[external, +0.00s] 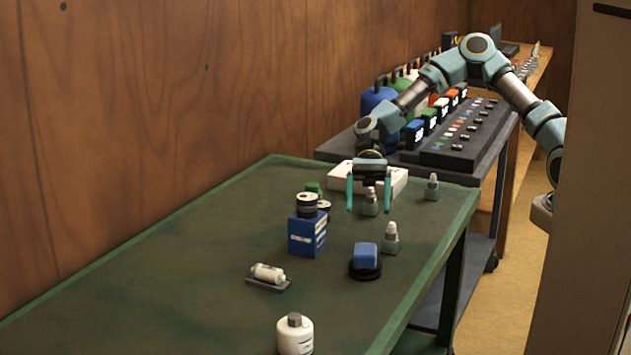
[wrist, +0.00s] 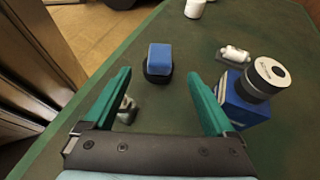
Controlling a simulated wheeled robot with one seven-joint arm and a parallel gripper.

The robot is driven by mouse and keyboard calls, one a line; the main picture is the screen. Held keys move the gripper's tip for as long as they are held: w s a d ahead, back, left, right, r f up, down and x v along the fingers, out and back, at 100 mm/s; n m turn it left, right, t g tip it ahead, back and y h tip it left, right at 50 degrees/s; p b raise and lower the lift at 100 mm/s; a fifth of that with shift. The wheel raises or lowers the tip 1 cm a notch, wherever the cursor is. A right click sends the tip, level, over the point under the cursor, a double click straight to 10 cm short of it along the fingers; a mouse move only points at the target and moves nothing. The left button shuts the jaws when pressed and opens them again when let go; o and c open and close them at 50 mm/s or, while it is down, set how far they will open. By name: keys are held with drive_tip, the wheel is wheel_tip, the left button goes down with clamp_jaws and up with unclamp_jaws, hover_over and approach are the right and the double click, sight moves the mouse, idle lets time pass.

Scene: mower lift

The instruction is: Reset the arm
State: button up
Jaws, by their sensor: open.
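My gripper (external: 368,192) has teal fingers spread apart with nothing between them. It hangs over the far part of the green table (external: 200,261), fingers pointing down. In the wrist view my gripper (wrist: 160,97) shows open, with a blue block on a black round base (wrist: 158,64) beyond the fingertips. A small grey bottle (wrist: 127,110) is partly hidden by the left finger. A blue box (wrist: 238,108) with a dark round canister on top (wrist: 266,78) stands by the right finger.
The table also holds a white bottle (external: 295,336), a white tube on a dark tray (external: 268,275), small grey bottles (external: 390,239) and a white box (external: 393,180) behind the gripper. A dark bench (external: 344,149) with jugs and a panel stands beyond. The table's left side is clear.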

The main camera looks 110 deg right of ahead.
drive_tip(key=shift+s+d+r, duration=0.15)
drive_tip(key=shift+d+r, duration=0.05)
drive_tip(key=shift+d, duration=0.1)
